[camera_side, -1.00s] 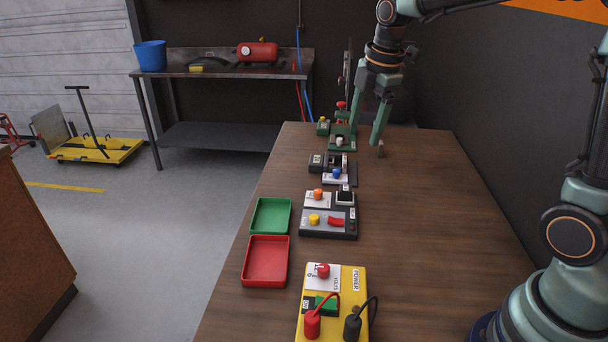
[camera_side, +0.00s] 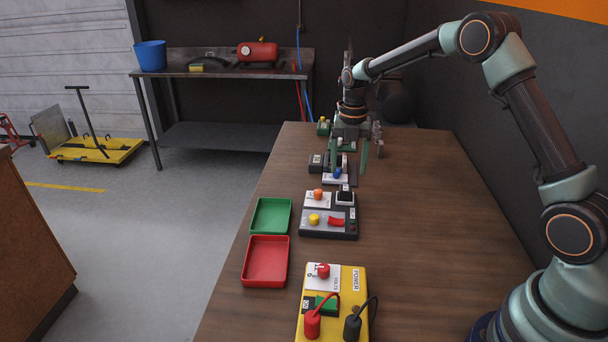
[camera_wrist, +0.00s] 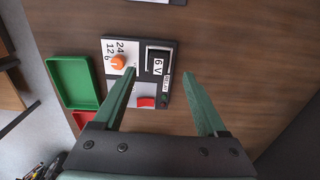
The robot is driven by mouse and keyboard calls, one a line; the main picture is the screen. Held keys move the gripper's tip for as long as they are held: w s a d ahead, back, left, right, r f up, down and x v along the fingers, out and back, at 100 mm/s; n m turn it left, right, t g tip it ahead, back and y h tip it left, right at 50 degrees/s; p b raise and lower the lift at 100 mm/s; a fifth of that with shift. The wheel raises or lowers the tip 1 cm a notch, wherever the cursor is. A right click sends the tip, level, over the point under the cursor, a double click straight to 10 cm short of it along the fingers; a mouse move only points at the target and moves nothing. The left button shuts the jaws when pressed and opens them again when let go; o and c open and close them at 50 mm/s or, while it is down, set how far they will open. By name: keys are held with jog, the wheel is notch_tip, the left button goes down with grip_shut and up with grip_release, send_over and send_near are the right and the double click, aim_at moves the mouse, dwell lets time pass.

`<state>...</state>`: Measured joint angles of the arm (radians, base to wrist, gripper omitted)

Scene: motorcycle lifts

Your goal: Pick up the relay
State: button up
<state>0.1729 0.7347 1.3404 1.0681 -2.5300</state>
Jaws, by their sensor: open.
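A dark tester panel (camera_side: 317,230) lies on the table with an orange knob (camera_side: 318,194), a yellow button (camera_side: 314,219) and a red rocker (camera_side: 336,221). At its far right corner is a black block (camera_side: 345,197). In the wrist view this block (camera_wrist: 158,62) carries a white "6 V" mark and sits beside a small RELAY label; it appears to be the relay. My gripper (camera_side: 349,163) is open and empty, beyond the panel in the side view. In the wrist view my gripper (camera_wrist: 171,73) has its fingers spread, the left one covering part of the panel.
A green tray (camera_side: 271,232) and a red tray (camera_side: 245,262) lie left of the panel. A yellow power box (camera_side: 345,310) with leads stands nearer. A device with a blue knob (camera_side: 337,173) is close to my fingers. The table's right side is clear.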

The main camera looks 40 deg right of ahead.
aim_at(346, 187)
jog(key=shift+a+f, duration=0.15)
jog(key=shift+f, duration=3.1)
grip_shut()
